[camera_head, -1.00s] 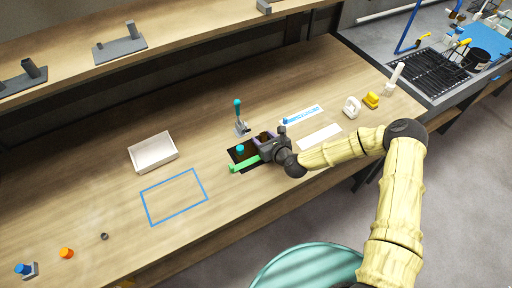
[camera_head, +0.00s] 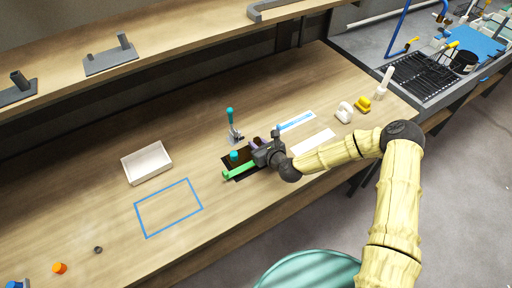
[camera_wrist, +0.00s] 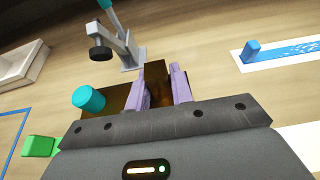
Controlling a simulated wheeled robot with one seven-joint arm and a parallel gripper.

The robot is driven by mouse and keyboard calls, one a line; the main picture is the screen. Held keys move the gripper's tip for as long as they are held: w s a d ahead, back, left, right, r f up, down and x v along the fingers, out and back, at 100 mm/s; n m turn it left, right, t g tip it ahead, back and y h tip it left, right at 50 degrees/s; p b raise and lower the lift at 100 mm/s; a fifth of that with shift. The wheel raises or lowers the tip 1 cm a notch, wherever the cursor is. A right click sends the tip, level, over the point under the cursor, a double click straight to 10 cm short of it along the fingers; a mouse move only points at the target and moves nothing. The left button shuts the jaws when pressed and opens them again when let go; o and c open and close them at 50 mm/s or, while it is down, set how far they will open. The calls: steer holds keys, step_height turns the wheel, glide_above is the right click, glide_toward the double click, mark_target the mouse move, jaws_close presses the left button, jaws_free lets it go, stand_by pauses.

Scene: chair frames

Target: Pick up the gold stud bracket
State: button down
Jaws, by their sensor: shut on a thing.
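The gold stud bracket (camera_wrist: 157,78) looks dark gold-brown in the wrist view, a flat piece standing between the two purple fingers of my gripper (camera_wrist: 160,88). The fingers are shut on it. More brown surface shows left of the fingers, beside a teal cylinder (camera_wrist: 88,98); I cannot tell whether it is all one piece. In the head view my gripper (camera_head: 254,145) is low over a black patch on the bench, and the bracket is mostly hidden by it. The teal cylinder (camera_head: 234,156) also shows there.
A green bar (camera_head: 240,171) lies close in front of my gripper. A toggle clamp with a teal handle (camera_head: 231,120) stands just behind. A white tray (camera_head: 147,164) and a blue outlined rectangle (camera_head: 168,208) are to the left. White and yellow items (camera_head: 345,111) stand at right.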

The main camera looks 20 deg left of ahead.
steer(key=shift+r, duration=0.9)
steer(key=shift+s+d+r+b, duration=0.15)
steer(key=shift+b, duration=0.2)
steer(key=s+d, duration=0.3)
steer(key=d, duration=0.1)
steer(key=s+d+b, duration=0.1)
steer(key=s+d, duration=0.3)
steer(key=d, duration=0.1)
steer(key=s+d+b, duration=0.1)
steer(key=s+d, duration=0.3)
steer(key=shift+s+d+r, duration=0.1)
steer(key=shift+s+d, duration=0.05)
steer(key=shift+s, duration=0.05)
steer(key=shift+s, duration=0.1)
